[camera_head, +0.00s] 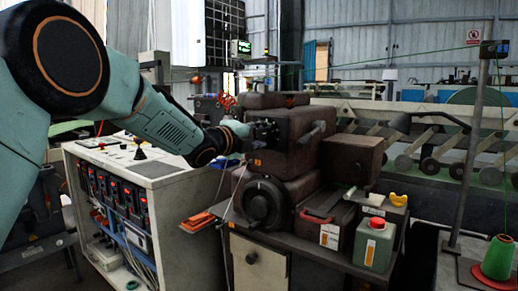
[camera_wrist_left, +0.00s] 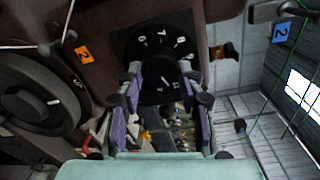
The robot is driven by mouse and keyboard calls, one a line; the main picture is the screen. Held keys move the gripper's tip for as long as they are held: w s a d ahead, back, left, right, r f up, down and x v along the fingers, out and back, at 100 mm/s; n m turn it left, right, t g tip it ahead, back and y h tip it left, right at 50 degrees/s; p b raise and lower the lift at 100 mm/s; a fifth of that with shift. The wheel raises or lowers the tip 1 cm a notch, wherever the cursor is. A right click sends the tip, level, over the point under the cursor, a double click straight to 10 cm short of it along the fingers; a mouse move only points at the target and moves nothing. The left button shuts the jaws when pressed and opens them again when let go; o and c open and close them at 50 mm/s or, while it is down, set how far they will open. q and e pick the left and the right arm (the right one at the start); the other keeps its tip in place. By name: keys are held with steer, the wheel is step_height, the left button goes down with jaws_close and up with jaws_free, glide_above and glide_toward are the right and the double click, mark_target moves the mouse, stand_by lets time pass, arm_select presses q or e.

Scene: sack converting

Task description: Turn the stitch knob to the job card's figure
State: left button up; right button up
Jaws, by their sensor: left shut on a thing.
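The stitch knob (camera_wrist_left: 158,75) is a dark round knob on a black dial plate (camera_wrist_left: 151,29) with white figures around it, seen in the left wrist view. A short white mark shows on the knob's face; the figures are too small to read surely. My left gripper (camera_wrist_left: 161,88) has its two purple-padded fingers on either side of the knob, shut on it. In the head view the left gripper (camera_head: 264,131) reaches the front of the brown sewing head (camera_head: 298,140) and hides the knob. I cannot make out a job card. My right gripper is out of view.
A black handwheel (camera_head: 264,203) stands below the knob, also seen in the left wrist view (camera_wrist_left: 38,95). A green-grey can (camera_head: 374,245) with a red cap and a yellow item (camera_head: 398,199) stand on the bench. A control cabinet (camera_head: 150,200) is at left.

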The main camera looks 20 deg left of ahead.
arm_select(q)
steer(key=m+b, duration=0.5)
steer(key=b, duration=0.1)
steer(key=shift+r+m+t+b, duration=0.15)
steer(key=shift+m+t+b, duration=0.15)
steer(key=shift+m+b, duration=0.9)
steer(key=o, duration=1.2)
steer(key=shift+w, duration=0.15)
steer(key=shift+c, duration=0.2)
steer(key=shift+f, duration=0.25)
steer(key=shift+s, duration=0.25)
steer(key=v, duration=1.1)
steer(key=shift+s+a+r, duration=0.1)
steer(key=shift+s+r, duration=0.1)
steer(key=shift+s, duration=0.2)
